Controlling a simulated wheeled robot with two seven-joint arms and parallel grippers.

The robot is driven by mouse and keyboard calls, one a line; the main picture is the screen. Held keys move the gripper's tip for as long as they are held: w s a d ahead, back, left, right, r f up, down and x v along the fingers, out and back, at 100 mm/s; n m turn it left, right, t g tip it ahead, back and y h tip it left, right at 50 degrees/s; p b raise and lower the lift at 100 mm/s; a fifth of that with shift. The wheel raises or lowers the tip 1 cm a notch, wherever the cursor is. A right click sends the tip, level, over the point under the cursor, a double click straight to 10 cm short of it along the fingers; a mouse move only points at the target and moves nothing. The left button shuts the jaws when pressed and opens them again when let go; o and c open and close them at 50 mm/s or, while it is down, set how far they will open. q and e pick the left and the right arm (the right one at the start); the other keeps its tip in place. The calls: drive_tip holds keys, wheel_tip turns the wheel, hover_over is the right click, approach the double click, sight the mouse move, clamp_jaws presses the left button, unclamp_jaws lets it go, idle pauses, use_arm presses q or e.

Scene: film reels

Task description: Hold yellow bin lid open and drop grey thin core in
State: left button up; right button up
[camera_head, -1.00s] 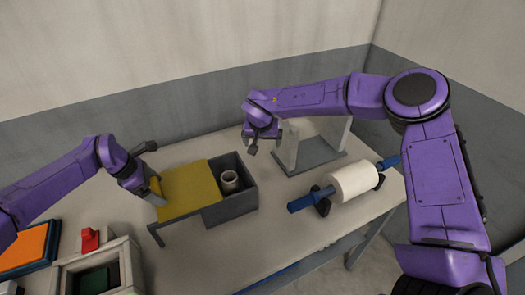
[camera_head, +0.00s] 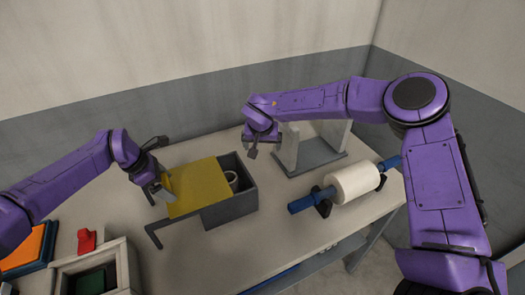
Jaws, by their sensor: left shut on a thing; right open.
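The yellow bin lid (camera_head: 198,187) lies over the left and middle of the dark grey bin (camera_head: 232,207). My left gripper (camera_head: 162,187) is shut on the lid's left edge. A pale grey core (camera_head: 233,177) is inside the open right part of the bin; only part of its rim shows beyond the lid edge. My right gripper (camera_head: 252,148) is open and empty, above and behind the bin's right end, apart from the core.
A white roll on a blue rod (camera_head: 353,183) sits on supports at the right. A grey stand with pale uprights (camera_head: 318,154) is behind it. A pale box (camera_head: 120,267), a red piece (camera_head: 86,240) and an orange-and-blue tray (camera_head: 22,248) are at front left.

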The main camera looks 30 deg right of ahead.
use_arm(q)
drive_tip(key=shift+w+d+r+b, duration=0.15)
drive_tip(key=shift+d+b, duration=0.35)
drive_tip(key=shift+d, duration=1.15)
drive_tip(key=shift+w+d+r+b, duration=0.1)
drive_tip(key=shift+d+b, duration=0.4)
drive_tip(key=shift+d, duration=1.15)
drive_tip(key=o, duration=0.8)
drive_tip(key=shift+d, duration=0.1)
drive_tip(key=shift+o, duration=0.4)
drive_tip(key=shift+s+f, duration=0.1)
drive_tip(key=shift+a+r+b, duration=0.2)
drive_tip(key=shift+r+b, duration=0.05)
drive_tip(key=shift+b, duration=0.05)
drive_tip(key=b+v, duration=0.2)
drive_tip(key=v, duration=0.8)
drive_tip(key=shift+b, duration=0.4)
